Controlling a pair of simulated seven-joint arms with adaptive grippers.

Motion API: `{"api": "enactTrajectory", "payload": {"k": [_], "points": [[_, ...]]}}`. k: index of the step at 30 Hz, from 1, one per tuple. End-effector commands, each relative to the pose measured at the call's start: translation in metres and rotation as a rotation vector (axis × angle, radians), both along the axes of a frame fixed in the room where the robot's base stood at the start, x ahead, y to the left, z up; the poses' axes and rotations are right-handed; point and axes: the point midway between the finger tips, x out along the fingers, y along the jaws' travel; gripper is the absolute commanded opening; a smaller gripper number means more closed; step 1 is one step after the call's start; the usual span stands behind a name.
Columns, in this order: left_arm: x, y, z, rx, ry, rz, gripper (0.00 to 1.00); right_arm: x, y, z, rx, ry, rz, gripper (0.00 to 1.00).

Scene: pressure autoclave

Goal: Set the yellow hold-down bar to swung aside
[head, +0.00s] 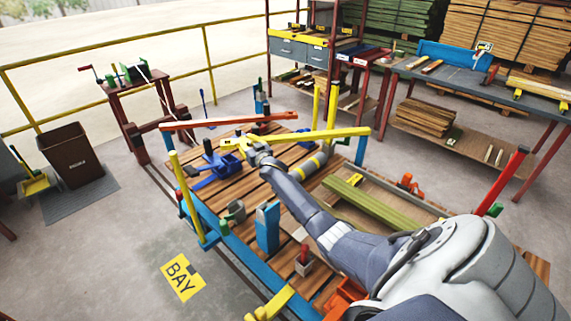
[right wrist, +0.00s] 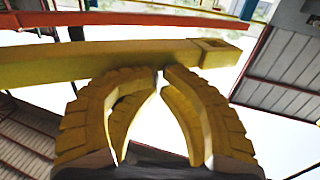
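The yellow hold-down bar (head: 320,133) spans above the slatted table, its right end near a blue post (head: 362,148). Its left part is near my right gripper (head: 232,145), which has yellow fingers. In the right wrist view the bar (right wrist: 90,62) crosses just beyond the fingertips, with its square end (right wrist: 218,46) to the right. There the right gripper (right wrist: 161,74) has its curved fingers drawn together, tips almost meeting at the bar's edge. The bar does not lie between the fingers; I cannot tell whether they touch it.
An orange-red bar (head: 230,121) runs beyond the yellow bar. A yellow post (head: 186,197) and a blue upright block (head: 267,226) stand at the table's near left. A green beam (head: 375,203) lies right of my forearm.

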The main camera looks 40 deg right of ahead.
Motion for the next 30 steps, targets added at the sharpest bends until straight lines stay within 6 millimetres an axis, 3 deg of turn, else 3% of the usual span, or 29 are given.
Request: {"api": "enactTrajectory", "payload": {"k": [8, 21, 30], "points": [[0.002, -0.001, 0.0, -0.001, -0.002, -0.001, 0.34, -0.022, 0.003, 0.004, -0.002, -0.006, -0.001, 0.0], [0.002, -0.002, 0.0, -0.002, -0.003, -0.002, 0.34, -0.089, 0.018, 0.001, -0.001, -0.003, 0.001, 0.0], [0.002, -0.002, 0.0, -0.002, -0.003, -0.002, 0.34, -0.114, 0.022, 0.001, 0.0, -0.002, 0.001, 0.0]]}}
